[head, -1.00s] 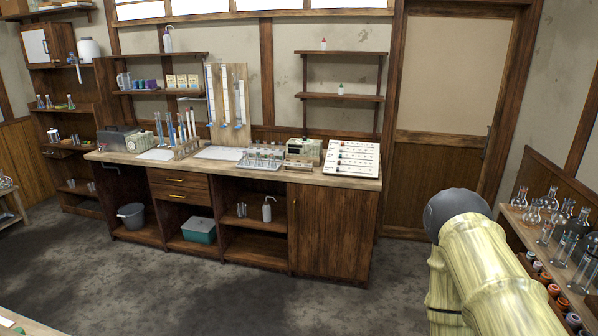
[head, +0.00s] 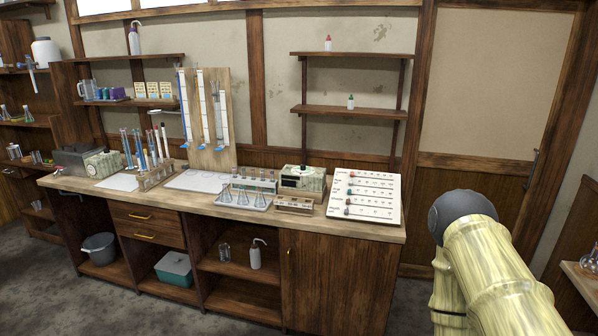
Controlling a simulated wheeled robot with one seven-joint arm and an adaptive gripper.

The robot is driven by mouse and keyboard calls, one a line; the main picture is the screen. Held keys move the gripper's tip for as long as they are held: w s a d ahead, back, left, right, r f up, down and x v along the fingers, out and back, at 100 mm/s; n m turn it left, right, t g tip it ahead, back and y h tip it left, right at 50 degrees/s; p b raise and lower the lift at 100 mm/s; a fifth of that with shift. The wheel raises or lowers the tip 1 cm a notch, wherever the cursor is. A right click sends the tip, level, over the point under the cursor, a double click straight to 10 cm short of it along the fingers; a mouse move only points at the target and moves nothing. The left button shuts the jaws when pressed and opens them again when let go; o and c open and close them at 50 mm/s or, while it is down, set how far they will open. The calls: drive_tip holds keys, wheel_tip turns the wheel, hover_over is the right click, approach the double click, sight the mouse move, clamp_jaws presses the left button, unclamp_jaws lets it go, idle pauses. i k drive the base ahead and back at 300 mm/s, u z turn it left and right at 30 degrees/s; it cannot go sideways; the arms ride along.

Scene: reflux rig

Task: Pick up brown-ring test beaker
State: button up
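I cannot make out which vessel is the brown-ring test beaker. Small conical flasks (head: 243,197) stand in a pale tray on the wooden bench (head: 320,228), in front of a test-tube rack (head: 254,182). Small glass vessels (head: 224,252) also stand on the open shelf under the bench, too small to identify. My gripper is outside the view; only part of my arm shows at the lower right, apart from the bench.
A white board with coloured pieces (head: 363,196) leans at the bench's right end. A small boxy instrument (head: 302,179) stands beside it. Tall burettes on a wooden board (head: 209,120) stand at the back. A side shelf (head: 580,281) juts in at right. Open floor lies front left.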

sight(225, 254)
drive_tip(key=i, duration=1.75)
drive_tip(key=u, duration=2.95)
drive_tip(key=i, duration=1.45)
drive_tip(key=z, duration=1.6)
